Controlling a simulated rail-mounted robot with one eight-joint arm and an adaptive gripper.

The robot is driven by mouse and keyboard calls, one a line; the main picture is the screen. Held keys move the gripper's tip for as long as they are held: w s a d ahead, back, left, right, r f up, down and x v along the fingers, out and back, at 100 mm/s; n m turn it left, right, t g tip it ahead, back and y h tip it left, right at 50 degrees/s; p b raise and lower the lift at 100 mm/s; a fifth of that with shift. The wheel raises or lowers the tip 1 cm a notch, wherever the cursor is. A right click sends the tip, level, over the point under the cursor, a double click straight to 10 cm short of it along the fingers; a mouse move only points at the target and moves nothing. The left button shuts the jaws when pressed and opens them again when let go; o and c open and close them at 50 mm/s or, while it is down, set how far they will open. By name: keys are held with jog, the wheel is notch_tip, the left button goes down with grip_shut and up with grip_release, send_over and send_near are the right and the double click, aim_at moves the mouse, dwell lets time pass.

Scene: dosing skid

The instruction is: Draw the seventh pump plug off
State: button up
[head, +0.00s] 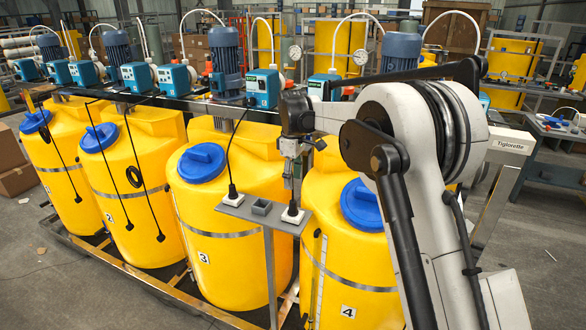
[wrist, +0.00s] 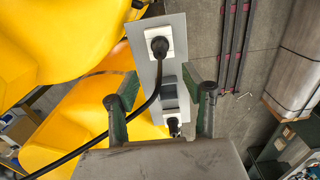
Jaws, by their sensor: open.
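A grey bracket plate (head: 258,213) on a post stands before the tanks, with a black plug (head: 233,192) in a white socket at its left end. A second black plug (head: 292,209) sits in a socket at its right end. I cannot tell which is the seventh pump plug. My gripper (head: 290,178) is open, just above the right plug, fingers pointing down. In the wrist view, one plug (wrist: 159,46) with its cable is in the farther socket, and the other plug (wrist: 173,125), partly hidden by my gripper, lies between the open fingers (wrist: 160,97).
A small grey box (head: 261,208) sits between the sockets. Yellow tanks (head: 215,250) with blue lids stand close behind. Blue pumps (head: 263,88) line the rail above. Black cables (head: 142,180) with end plugs hang before the left tanks. A black cable (wrist: 130,115) crosses behind the left finger.

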aim_at(293, 201)
notch_tip(293, 201, down, 10)
jog(key=shift+f+p, duration=0.1)
jog(key=shift+p, duration=0.65)
jog(key=shift+c, duration=0.5)
grip_shut()
